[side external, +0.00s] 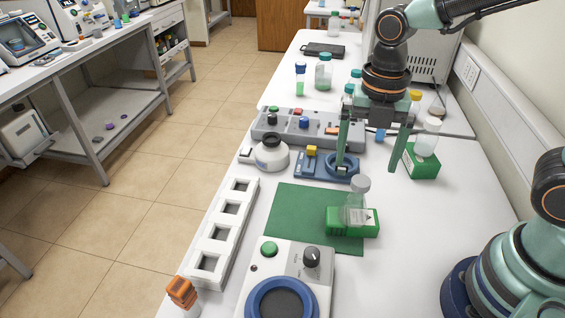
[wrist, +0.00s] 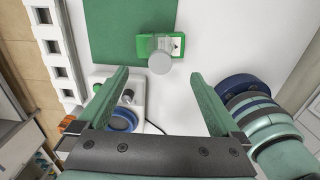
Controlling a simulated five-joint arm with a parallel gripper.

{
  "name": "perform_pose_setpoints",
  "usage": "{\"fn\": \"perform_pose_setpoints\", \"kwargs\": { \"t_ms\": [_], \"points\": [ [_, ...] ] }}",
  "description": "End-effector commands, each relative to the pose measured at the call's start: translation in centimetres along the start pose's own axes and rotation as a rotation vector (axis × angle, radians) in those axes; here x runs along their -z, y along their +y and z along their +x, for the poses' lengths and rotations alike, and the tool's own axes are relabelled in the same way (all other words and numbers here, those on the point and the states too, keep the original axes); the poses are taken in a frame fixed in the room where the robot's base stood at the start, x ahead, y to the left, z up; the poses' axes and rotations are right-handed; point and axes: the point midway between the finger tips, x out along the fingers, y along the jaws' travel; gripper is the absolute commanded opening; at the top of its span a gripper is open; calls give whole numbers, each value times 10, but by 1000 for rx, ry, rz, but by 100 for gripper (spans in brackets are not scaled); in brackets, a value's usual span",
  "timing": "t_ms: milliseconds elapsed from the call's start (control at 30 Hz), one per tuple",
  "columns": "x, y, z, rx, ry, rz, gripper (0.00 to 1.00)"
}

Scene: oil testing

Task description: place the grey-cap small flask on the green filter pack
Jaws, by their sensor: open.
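The small flask (side external: 357,207) is clear with a grey cap (side external: 360,184). It stands upright, apparently on top of a green filter pack (side external: 338,226) with a white label. The wrist view shows the grey cap (wrist: 160,63) from above, overlapping the near edge of the pack (wrist: 145,45). My gripper (side external: 367,168) is open and empty above and behind the flask in the side view. Its two green fingers (wrist: 158,75) are wide apart in the wrist view, and nothing is between them at finger height. The flask's base is partly hard to see.
The pack lies on a dark green mat (side external: 285,215). A second green pack (side external: 425,166) bears a white-capped flask (side external: 428,138) at right. A blue fixture (side external: 310,165), a white rack (side external: 222,230) and a dial device (side external: 275,258) stand nearby. The bench right of the mat is clear.

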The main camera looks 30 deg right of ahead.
Motion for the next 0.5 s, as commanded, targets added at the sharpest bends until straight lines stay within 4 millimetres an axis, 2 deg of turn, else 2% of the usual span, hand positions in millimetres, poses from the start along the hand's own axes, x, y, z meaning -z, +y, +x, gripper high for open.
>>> {"fn": "perform_pose_setpoints", "kwargs": {
  "t_ms": [133, 233, 500],
  "points": [
    [-2, -2, -8, -15, -8, 73, 100],
    [-8, -5, -15, -50, -22, 245, 100],
    [-29, -23, -39, -224, -29, 1002, 100]
  ]
}}
